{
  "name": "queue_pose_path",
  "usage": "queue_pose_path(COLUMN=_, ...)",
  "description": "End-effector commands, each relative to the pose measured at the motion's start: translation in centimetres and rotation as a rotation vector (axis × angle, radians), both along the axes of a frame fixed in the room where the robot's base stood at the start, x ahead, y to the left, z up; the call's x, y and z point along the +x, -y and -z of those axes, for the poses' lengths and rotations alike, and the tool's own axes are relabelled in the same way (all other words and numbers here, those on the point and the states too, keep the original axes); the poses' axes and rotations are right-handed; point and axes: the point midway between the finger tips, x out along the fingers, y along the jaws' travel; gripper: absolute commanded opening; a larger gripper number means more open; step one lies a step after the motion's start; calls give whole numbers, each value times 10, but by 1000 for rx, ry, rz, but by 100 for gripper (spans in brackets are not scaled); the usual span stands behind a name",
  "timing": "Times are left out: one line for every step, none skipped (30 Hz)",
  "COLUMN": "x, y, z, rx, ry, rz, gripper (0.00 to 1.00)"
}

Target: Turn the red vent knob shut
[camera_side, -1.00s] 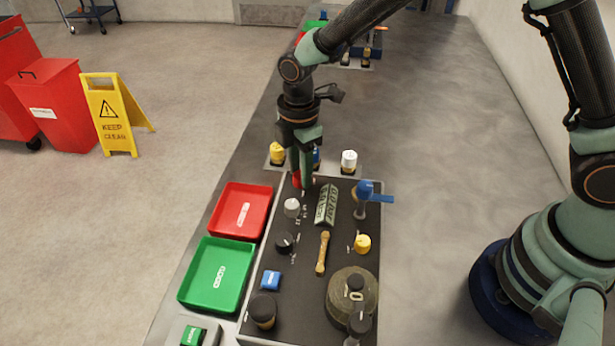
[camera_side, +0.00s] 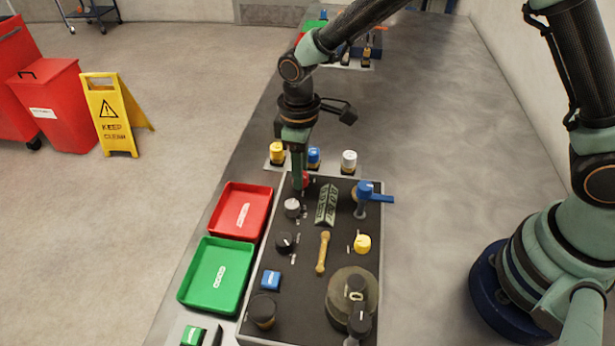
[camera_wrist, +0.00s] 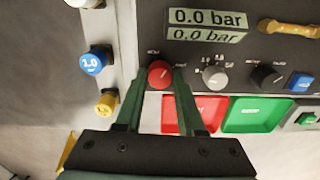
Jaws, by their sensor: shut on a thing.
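The red vent knob (camera_wrist: 160,74) sits on the dark panel (camera_wrist: 215,60). In the side view the knob (camera_side: 305,180) shows only in part, behind my gripper's fingers. My gripper (camera_wrist: 160,82) points down at the panel, with one finger on each side of the knob, shut on it. The side view shows my gripper (camera_side: 299,180) at the panel's far left corner. The small print around the knob is partly hidden and too small to read for certain.
A white-grey knob (camera_side: 292,207) is close to the red one. A display block (camera_wrist: 206,24) reads 0.0 bar. A blue lever (camera_side: 372,194) stands at the panel's right. Red (camera_side: 266,211) and green (camera_side: 247,272) trays lie on the left. Yellow, blue and white knobs stand behind.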

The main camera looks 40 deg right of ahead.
Motion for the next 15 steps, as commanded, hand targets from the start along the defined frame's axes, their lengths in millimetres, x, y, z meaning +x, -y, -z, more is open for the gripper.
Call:
queue_pose_path(x=0, y=0, z=-1, rx=0, ry=0, rz=44, gripper=0)
queue_pose_path(x=0, y=0, z=-1, rx=0, ry=0, rz=72, gripper=0)
queue_pose_path(x=0, y=0, z=-1, rx=0, ry=0, rz=110, gripper=0)
queue_pose_path(x=0, y=0, z=-1, rx=0, ry=0, rz=139, gripper=0)
queue_pose_path(x=0, y=0, z=-1, rx=0, ry=0, rz=167, gripper=0)
queue_pose_path(x=0, y=0, z=-1, rx=0, ry=0, rz=205, gripper=0)
queue_pose_path(x=0, y=0, z=-1, rx=0, ry=0, rz=233, gripper=0)
queue_pose_path(x=0, y=0, z=-1, rx=0, ry=0, rz=262, gripper=0)
queue_pose_path(x=0, y=0, z=-1, rx=0, ry=0, rz=298, gripper=0)
queue_pose_path(x=0, y=0, z=-1, rx=0, ry=0, rz=326, gripper=0)
queue_pose_path(x=0, y=0, z=-1, rx=0, ry=0, rz=353, gripper=0)
queue_pose_path(x=0, y=0, z=-1, rx=0, ry=0, rz=388, gripper=0)
queue_pose_path(x=0, y=0, z=-1, rx=0, ry=0, rz=413, gripper=0)
queue_pose_path(x=0, y=0, z=-1, rx=0, ry=0, rz=438, gripper=0)
queue_pose_path(x=0, y=0, z=-1, rx=0, ry=0, rz=470, gripper=0)
